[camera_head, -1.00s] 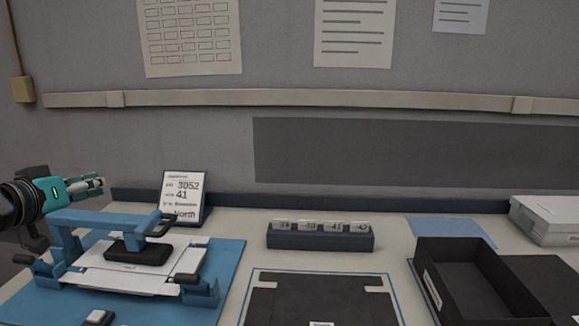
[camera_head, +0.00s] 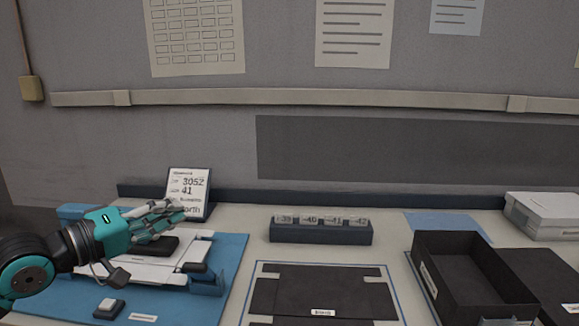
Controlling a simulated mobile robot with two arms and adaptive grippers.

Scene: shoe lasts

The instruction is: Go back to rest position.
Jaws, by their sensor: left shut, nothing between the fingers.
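My left gripper (camera_head: 165,220) is teal and grey and reaches in from the left. It is shut and empty, above the blue fixture and in front of the order card. The blue fixture (camera_head: 207,283) stands on a blue mat (camera_head: 232,262) and holds white plates (camera_head: 140,268) with a black pad (camera_head: 160,247) on top. My gripper and forearm hide much of the fixture's left side. My right gripper is not in view.
An order card (camera_head: 188,184) stands behind the fixture. A dark block with number tags (camera_head: 320,233) sits mid-table. A black open box (camera_head: 425,262) and a white box (camera_head: 545,212) stand at right. A dark sheet (camera_head: 325,290) lies in front.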

